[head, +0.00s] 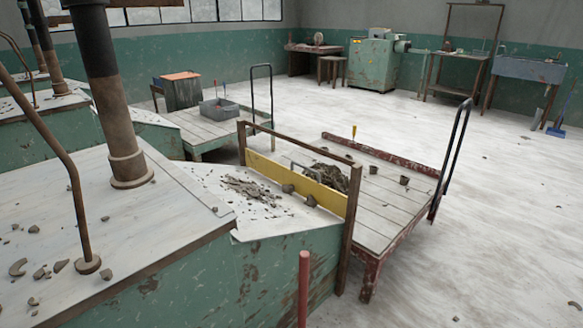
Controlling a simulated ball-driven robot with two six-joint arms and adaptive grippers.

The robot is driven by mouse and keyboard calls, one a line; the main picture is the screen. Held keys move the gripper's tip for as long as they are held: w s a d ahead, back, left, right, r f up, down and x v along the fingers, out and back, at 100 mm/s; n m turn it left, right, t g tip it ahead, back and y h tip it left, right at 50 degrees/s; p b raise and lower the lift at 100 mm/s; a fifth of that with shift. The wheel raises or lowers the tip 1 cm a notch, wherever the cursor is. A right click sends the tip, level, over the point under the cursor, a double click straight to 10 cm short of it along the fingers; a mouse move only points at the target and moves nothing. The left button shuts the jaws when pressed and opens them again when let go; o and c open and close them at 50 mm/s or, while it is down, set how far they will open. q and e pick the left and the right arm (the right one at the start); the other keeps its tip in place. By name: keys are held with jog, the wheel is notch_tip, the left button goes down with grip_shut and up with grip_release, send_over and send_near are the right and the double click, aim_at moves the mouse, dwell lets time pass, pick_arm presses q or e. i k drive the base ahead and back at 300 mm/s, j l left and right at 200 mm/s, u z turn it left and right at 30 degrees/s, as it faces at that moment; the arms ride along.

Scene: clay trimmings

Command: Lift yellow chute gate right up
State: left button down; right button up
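The yellow chute gate (316,194) is a long flat board standing across the end of the pale chute (215,181). It sits low between two brown posts, with an open gap between its top edge and the wooden crossbar (300,141). A grey-green handle (294,168) shows at its top edge. Grey clay trimmings (252,190) lie on the chute in front of the gate, and a few lumps (310,200) lie close against it. Neither of my grippers is in view.
A red-edged cart (395,205) with more clay trimmings (333,177) stands behind the gate. A red post (304,285) rises in front. Green machine housings fill the left side. A second cart (205,137) stands farther back. Floor on the right is mostly clear.

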aim_at(336, 202)
jog(key=i+l+u, duration=0.1)
jog(key=u, duration=1.05)
jog(key=l+u, duration=0.25)
jog(key=l, duration=0.2)
jog(key=l+u, duration=0.3)
jog(key=l, duration=0.15)
jog(key=l+u, duration=0.25)
jog(key=l, duration=0.2)
jog(key=k+l+u, duration=0.15)
jog(key=l+u, duration=0.15)
jog(key=k+l+u, duration=0.25)
jog(key=l, duration=0.3)
jog(key=i, duration=0.1)
